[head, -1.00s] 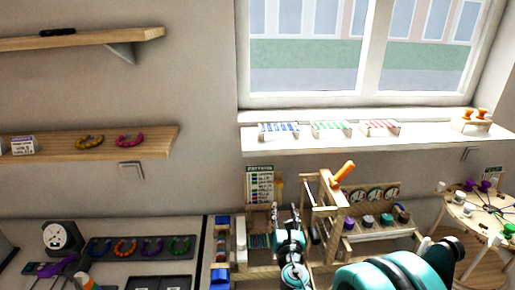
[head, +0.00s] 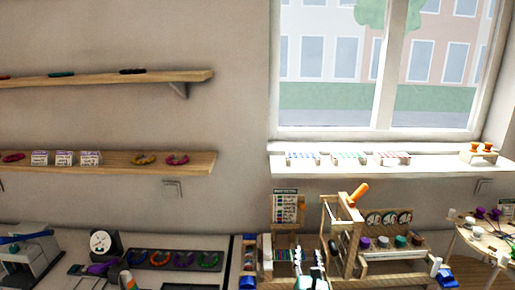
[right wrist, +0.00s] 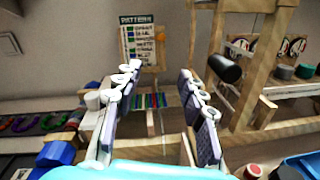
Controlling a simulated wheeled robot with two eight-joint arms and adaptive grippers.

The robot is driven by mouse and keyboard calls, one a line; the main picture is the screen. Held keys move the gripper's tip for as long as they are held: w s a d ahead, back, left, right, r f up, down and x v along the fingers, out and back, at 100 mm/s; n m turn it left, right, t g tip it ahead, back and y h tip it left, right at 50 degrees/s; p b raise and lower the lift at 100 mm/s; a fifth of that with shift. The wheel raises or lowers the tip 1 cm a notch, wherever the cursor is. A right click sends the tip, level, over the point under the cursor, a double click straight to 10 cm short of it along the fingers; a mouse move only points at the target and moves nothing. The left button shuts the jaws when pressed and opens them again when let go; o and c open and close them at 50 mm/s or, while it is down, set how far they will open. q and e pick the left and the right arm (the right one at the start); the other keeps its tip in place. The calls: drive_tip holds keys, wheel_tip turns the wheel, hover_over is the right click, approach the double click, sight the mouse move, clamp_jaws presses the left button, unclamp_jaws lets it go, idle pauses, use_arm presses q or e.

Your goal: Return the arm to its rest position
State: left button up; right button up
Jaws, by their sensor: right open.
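My right gripper (head: 310,264) shows at the bottom edge of the head view, in front of the wooden bead stand. In the right wrist view its two fingers (right wrist: 160,82) are spread apart with nothing held between them. Behind them stand a pattern card (right wrist: 140,40) and a rack of coloured bead strips (right wrist: 150,101). Most of my right arm is below the head picture. My left gripper is not in view.
A wooden frame with an orange handle (head: 358,194) stands close right of the gripper. A dark cylinder (right wrist: 224,68) is near the right finger. Blue blocks (right wrist: 58,154) lie at lower left. A wall shelf (head: 110,162) and windowsill (head: 440,163) are beyond.

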drive_tip(key=s+d+m+g+h, duration=0.1)
drive_tip(key=s+d+m+g, duration=0.25)
drive_tip(key=s+m, duration=0.5)
drive_tip(key=s+d+m+g+h, duration=0.25)
drive_tip(key=s+d+m, duration=0.25)
drive_tip(key=m, duration=0.7)
drive_tip(key=s+a+f+m+g+y, duration=0.2)
drive_tip(key=s+a+m, duration=0.1)
drive_tip(key=s+m, duration=0.2)
drive_tip(key=s+a+f+m+g+y, duration=0.3)
drive_tip(key=s+m, duration=0.3)
drive_tip(key=s, duration=0.3)
